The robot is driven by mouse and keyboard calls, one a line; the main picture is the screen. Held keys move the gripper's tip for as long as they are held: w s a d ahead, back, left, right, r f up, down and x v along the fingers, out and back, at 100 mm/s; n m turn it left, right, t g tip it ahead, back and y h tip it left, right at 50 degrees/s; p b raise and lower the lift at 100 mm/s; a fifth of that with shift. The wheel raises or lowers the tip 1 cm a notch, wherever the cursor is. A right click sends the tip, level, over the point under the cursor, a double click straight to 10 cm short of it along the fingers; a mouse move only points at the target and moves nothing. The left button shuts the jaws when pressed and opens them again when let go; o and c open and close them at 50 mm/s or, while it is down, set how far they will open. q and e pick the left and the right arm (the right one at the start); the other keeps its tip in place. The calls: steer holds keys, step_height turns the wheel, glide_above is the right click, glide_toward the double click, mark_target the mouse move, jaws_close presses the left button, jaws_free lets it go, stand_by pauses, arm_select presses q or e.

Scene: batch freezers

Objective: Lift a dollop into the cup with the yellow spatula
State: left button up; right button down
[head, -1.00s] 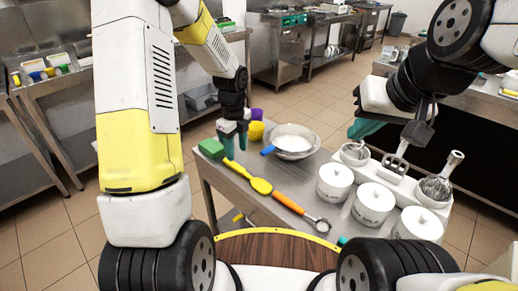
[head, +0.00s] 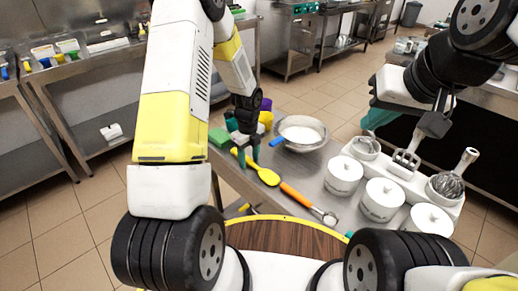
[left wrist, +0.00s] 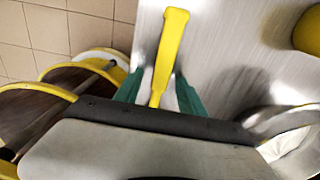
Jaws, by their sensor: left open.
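The yellow spatula (head: 268,176) lies on the steel table, its narrow part toward the back left. My left gripper (head: 248,153) is open over that narrow part, with teal fingers pointing down. In the left wrist view the spatula (left wrist: 170,48) runs between the two fingers (left wrist: 158,97); I see no closed grip on it. A yellow cup (head: 266,119) stands behind the left gripper, with a purple cup (head: 266,104) behind it. A metal bowl (head: 302,145) holds white stuff. My right gripper (head: 380,118) is above the table's right side; its fingers are partly hidden.
A blue handle (head: 277,141) rests at the bowl's left rim. A green block (head: 219,137) is left of the left gripper. An orange-handled scoop (head: 296,194) lies in front of the spatula. Several white lidded tubs (head: 343,175) and a whisk (head: 450,182) are on the right.

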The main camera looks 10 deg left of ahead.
mark_target(249, 163)
arm_select(q)
steer(key=shift+c, duration=0.5)
jaws_close()
steer(key=shift+r, duration=0.55)
step_height(249, 163, up, 2)
steer(key=shift+w+r, duration=0.1)
steer(key=shift+r, duration=0.05)
steer(key=shift+s+d+r, duration=0.15)
steer(key=shift+s, duration=0.55)
steer(key=s+d+r, duration=0.1)
steer(key=s+d, duration=0.1)
steer(key=s, duration=1.2)
steer(key=shift+s+d+r, duration=0.15)
steer(key=shift+s+d, duration=0.1)
steer(key=shift+d, duration=0.1)
